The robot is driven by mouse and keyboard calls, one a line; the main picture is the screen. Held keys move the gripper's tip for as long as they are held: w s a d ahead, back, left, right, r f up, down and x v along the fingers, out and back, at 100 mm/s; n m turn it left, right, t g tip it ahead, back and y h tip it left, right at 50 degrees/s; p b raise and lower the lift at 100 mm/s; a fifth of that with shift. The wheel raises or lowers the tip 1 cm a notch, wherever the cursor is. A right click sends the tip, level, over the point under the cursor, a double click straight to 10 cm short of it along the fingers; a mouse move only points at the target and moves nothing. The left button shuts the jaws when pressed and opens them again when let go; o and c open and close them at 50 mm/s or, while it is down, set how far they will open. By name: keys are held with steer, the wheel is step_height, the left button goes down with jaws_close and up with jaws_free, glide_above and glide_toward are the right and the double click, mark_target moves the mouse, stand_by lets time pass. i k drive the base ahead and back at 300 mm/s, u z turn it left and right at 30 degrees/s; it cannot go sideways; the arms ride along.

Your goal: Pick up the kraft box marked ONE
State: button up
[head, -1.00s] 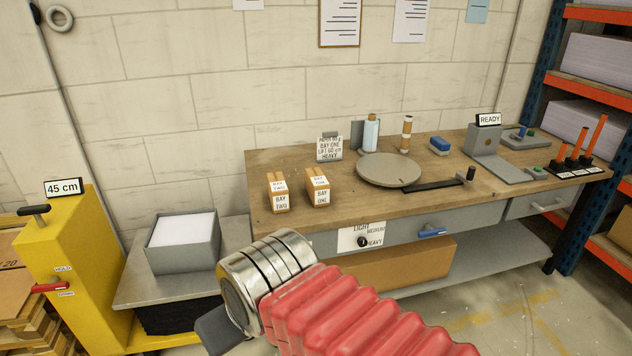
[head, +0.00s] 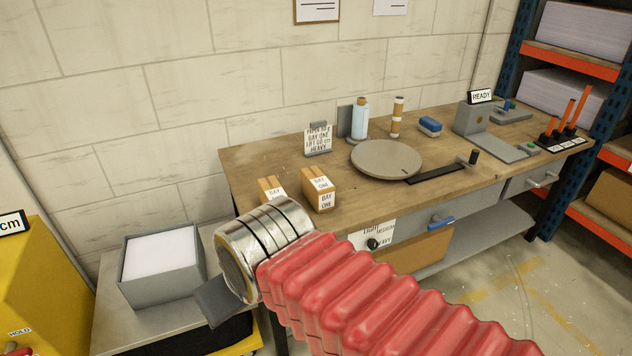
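The kraft box marked BAY ONE (head: 320,190) stands upright on the left part of the wooden workbench (head: 290,161), with white labels on its top and front. A second kraft box (head: 271,187) stands just left of it; its front is hidden behind my arm, and only "BAY" reads on its top label. My arm's silver end and red bellows cross the lower middle of the head view, in front of the bench. A dark grey flat part (head: 222,301), possibly of my gripper, shows below the silver end. The fingertips and their opening are not visible.
A sign (head: 318,139) stands behind the boxes. A grey bin with white paper (head: 160,267) sits lower left. Bare wood lies around the boxes.

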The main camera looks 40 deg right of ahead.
mark_target(318, 188)
steer(key=z, duration=0.2)
steer(key=i, duration=0.95)
steer(key=z, duration=0.2)
